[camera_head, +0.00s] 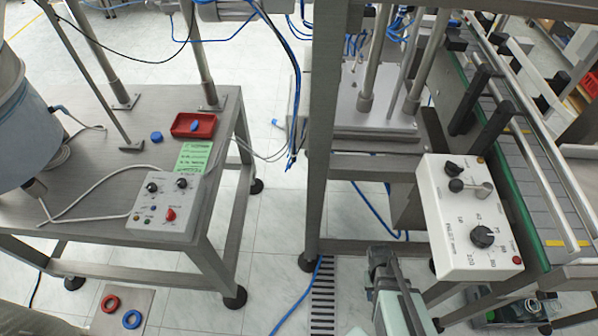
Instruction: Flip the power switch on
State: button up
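A white control box (465,215) is mounted beside the conveyor on the right. It carries a small black knob (452,168), a switch with a grey metal lever (478,189) pointing right, a large black dial (482,237) with a printed scale, and a small red button or lamp (517,260). A second, grey control box (150,222) on the left table has two black knobs and a red knob (170,214). The labels are too small to tell which control is the power switch. The dark end of my arm, apparently my gripper (384,262), is low and left of the white box; its fingers are unclear.
The conveyor (540,185) with rails runs behind the white box. A steel post (325,130) stands left of it. The left table (95,150) holds a red tray (205,131) and a green paper (194,157). Blue cables and a floor grate lie between.

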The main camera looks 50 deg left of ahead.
jog(key=s+a+r+n+t+y, duration=0.1)
jog(key=a+r+n, duration=0.25)
jog(key=a, duration=0.55)
jog(key=s+a+r+n, duration=0.1)
jog(key=a+r+n, duration=0.1)
jog(key=a+r, duration=0.5)
jog(key=s+a+r+n+y, duration=0.1)
jog(key=s+a+r+n, duration=0.1)
jog(key=s+a+r, duration=0.3)
jog(key=s+a+r+n, duration=0.1)
jog(key=a+r, duration=0.2)
jog(key=a, duration=0.5)
jog(key=s+a+r+n+y, duration=0.1)
jog(key=s+a+r+n, duration=0.15)
jog(key=a, duration=0.35)
notch_tip(320, 180, up, 30)
jog(key=n+y, duration=0.1)
jog(key=n, duration=0.7)
send_over(168, 213)
notch_tip(168, 213, down, 14)
jog(key=shift+r, duration=0.1)
